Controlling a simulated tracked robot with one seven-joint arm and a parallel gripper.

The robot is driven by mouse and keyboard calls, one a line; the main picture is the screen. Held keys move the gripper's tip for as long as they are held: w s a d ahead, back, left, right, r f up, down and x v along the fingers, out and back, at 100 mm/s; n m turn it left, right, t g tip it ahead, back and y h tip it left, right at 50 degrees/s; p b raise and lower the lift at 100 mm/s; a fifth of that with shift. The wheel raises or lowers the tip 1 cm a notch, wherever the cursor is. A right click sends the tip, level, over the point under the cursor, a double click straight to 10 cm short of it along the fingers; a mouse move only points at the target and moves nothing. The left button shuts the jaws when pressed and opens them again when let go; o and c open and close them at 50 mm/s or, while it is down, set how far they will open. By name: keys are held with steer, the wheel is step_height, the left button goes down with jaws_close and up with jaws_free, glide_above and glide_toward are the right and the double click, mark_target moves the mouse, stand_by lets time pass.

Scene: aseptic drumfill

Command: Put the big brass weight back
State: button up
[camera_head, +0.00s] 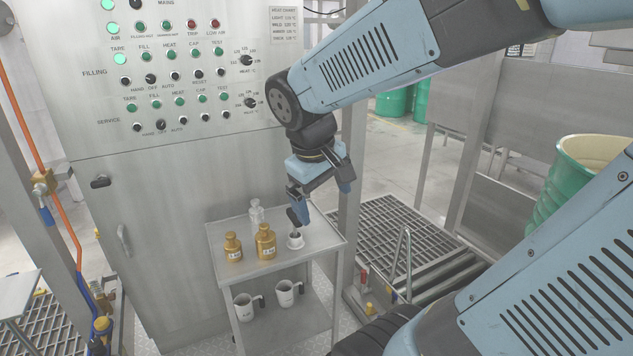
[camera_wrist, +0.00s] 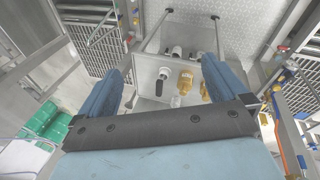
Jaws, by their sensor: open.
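Two brass weights stand upright on a small grey metal table (camera_head: 222,262). The right one (camera_head: 265,243) looks bigger than the left one (camera_head: 233,248); both have pale labels that I cannot read surely. In the wrist view a brass weight (camera_wrist: 186,80) shows between the fingers, with another partly hidden by the right finger. My gripper (camera_head: 322,192) is open and empty, above the table's right part, up and right of the weights and apart from them. It also shows in the wrist view (camera_wrist: 165,85).
A small white cup (camera_head: 296,242) with something dark in it stands right of the weights. A clear or silvery weight-shaped object (camera_head: 256,214) stands behind them. Two mugs (camera_head: 243,306) are on the lower shelf. A control cabinet (camera_head: 150,190) rises behind; a steel post (camera_head: 352,210) stands right.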

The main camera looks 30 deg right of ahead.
steer(key=s+a+r+m+t+y, duration=0.2)
steer(key=s+a+r+t, duration=0.1)
steer(key=r, duration=0.2)
steer(key=shift+s+t+y, duration=0.15)
steer(key=shift+t+y, duration=0.25)
stand_by(1.9)
